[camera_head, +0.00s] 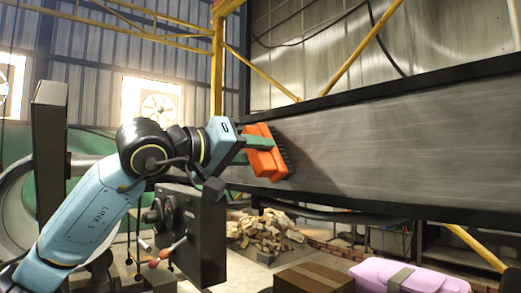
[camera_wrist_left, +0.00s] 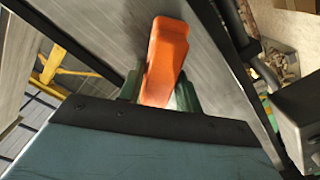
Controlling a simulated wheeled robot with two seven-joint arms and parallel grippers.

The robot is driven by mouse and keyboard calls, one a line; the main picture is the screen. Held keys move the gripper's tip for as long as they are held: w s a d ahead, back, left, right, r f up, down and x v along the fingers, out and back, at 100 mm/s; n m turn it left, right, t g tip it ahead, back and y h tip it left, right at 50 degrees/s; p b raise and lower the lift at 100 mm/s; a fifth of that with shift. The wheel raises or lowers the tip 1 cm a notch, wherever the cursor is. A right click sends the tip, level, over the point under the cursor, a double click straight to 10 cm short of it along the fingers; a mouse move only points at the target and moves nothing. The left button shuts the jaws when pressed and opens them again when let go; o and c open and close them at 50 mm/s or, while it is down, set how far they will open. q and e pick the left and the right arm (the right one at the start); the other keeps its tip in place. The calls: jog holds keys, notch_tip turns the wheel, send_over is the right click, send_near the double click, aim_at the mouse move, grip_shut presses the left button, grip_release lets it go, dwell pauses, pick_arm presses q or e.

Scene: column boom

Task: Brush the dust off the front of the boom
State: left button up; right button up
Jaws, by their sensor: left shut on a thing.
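An orange brush (camera_head: 263,158) with dark bristles is held in my left gripper (camera_head: 252,143), which is shut on it. The bristles face right and lie against or very close to the front of the boom (camera_head: 390,145), near its left end. The boom's front is a long grey, streaked panel with dark edges. In the left wrist view the brush's orange handle (camera_wrist_left: 165,60) stands between the green fingers, with the grey panel behind it. I cannot tell how much dust is on the panel. My right gripper is not in view.
A dark grey box with levers (camera_head: 195,235) stands below my left arm. Under the boom are a pile of split wood (camera_head: 265,230), a brown cardboard box (camera_head: 315,278) and a lilac case (camera_head: 405,277). Yellow bars (camera_head: 217,60) rise behind. The panel right of the brush is clear.

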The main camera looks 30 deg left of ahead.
pick_arm(q)
jog(key=shift+w+a, duration=0.35)
jog(key=shift+a, duration=0.4)
jog(key=shift+r+p, duration=0.7)
jog(key=shift+p, duration=0.05)
jog(key=s+d, duration=0.2)
jog(key=d, duration=0.4)
jog(key=shift+s+d, duration=0.35)
jog(key=shift+s, duration=0.05)
jog(key=shift+d+f, duration=0.1)
jog(key=s+d, duration=0.1)
jog(key=d, duration=0.3)
jog(key=s+d+b, duration=0.1)
jog(key=s+d, duration=0.1)
jog(key=d, duration=0.2)
jog(key=s+d+b, duration=0.1)
jog(key=s+d, duration=0.1)
jog(key=d, duration=0.3)
jog(key=shift+s, duration=0.25)
jog(key=shift+s, duration=0.1)
